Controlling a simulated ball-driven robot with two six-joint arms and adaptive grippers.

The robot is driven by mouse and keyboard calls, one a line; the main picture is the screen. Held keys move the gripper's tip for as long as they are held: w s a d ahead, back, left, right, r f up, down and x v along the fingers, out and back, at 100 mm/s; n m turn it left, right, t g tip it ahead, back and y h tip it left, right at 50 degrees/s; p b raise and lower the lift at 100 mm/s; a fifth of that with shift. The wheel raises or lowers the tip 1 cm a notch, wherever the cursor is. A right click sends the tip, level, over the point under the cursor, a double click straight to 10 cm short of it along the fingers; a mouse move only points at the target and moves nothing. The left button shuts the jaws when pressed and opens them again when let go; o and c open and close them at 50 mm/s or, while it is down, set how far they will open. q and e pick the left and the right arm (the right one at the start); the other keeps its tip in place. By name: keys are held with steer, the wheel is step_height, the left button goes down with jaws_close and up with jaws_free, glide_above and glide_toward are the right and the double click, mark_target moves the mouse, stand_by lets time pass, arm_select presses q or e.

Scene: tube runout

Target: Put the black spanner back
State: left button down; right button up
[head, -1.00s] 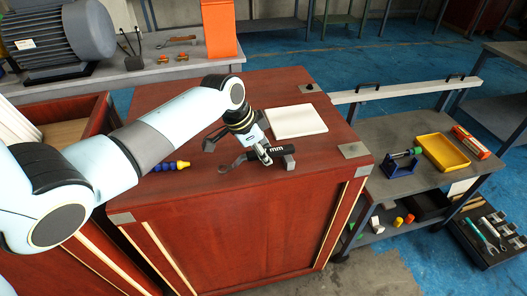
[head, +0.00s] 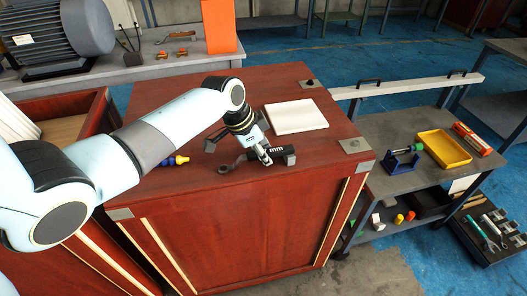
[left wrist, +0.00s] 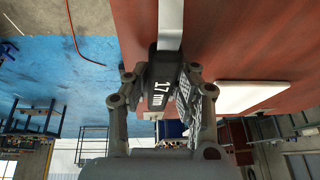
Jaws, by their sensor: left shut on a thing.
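The black spanner (head: 276,151) has a dark handle and a grey open end at its left, over the red-brown cabinet top. In the left wrist view its black handle (left wrist: 160,92) reads "17 mm", with a pale metal shank running up from it. My left gripper (head: 264,157) is shut on the handle, with a finger on each side in the left wrist view (left wrist: 160,80). I cannot tell whether the spanner touches the top. A small grey block (head: 290,155) sits at the handle's right end. My right gripper is not in view.
A white pad (head: 296,117) and a blue-and-yellow item (head: 172,161) lie on the cabinet (head: 240,235). A grey bench at right holds a yellow tray (head: 444,150) and a blue stand (head: 402,161). A low dark tool tray (head: 470,238) with a spanner stands at far right.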

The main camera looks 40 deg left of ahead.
arm_select(q)
steer(key=c, duration=0.5)
jaws_free()
steer(key=shift+c, duration=0.2)
steer(key=shift+p+v, duration=3)
steer(key=shift+p, duration=0.5)
